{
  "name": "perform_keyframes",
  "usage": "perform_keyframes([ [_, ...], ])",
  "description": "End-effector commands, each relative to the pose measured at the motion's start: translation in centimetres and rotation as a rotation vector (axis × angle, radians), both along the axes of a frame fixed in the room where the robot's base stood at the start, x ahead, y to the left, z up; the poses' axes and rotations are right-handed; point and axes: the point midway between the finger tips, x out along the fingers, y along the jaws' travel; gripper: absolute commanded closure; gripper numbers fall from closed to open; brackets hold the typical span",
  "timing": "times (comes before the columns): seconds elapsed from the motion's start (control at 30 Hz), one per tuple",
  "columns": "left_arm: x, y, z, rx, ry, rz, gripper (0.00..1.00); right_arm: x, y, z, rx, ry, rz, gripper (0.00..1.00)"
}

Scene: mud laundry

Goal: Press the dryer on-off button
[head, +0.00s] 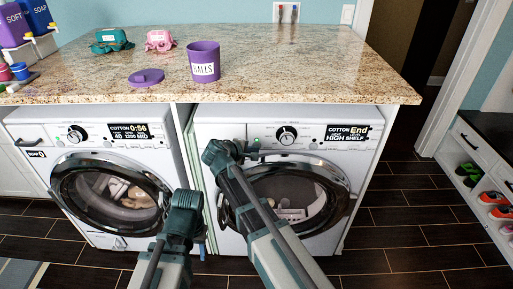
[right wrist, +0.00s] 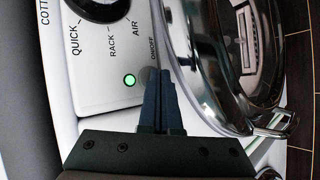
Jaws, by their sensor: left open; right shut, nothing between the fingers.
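The dryer (head: 213,128) is the white machine on the right, its display (head: 347,133) reading "COTTON End". In the right wrist view, its panel shows an ON/OFF label beside a round grey button (right wrist: 148,76), partly covered by my fingers, and a lit green light (right wrist: 129,80). My right gripper (right wrist: 161,76) is shut and empty, its tips over or right beside the button; I cannot tell whether they touch it. In the head view, my right gripper (head: 254,151) is at the panel's left part. My left gripper (head: 187,203) is low before the machines, open; its fingers are mostly hidden.
The washer (head: 95,133) stands left of the dryer, showing "0:56". A granite counter (head: 270,65) above both holds a purple "BALLS" cup (head: 203,62), its lid (head: 146,76), and green and pink items. The dryer's round door (head: 345,190) is shut, close under my right arm.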

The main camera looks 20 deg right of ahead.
Motion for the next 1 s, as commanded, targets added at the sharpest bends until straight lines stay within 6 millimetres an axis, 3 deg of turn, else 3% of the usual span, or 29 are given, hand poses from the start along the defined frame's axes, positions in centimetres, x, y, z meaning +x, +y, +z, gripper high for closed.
perform_keyframes([
  [1.0,0.0,0.0,0.0,0.0,0.0,0.0,0.5,-1.4,0.4,0.0,0.0,0.0,0.001,1.0],
])
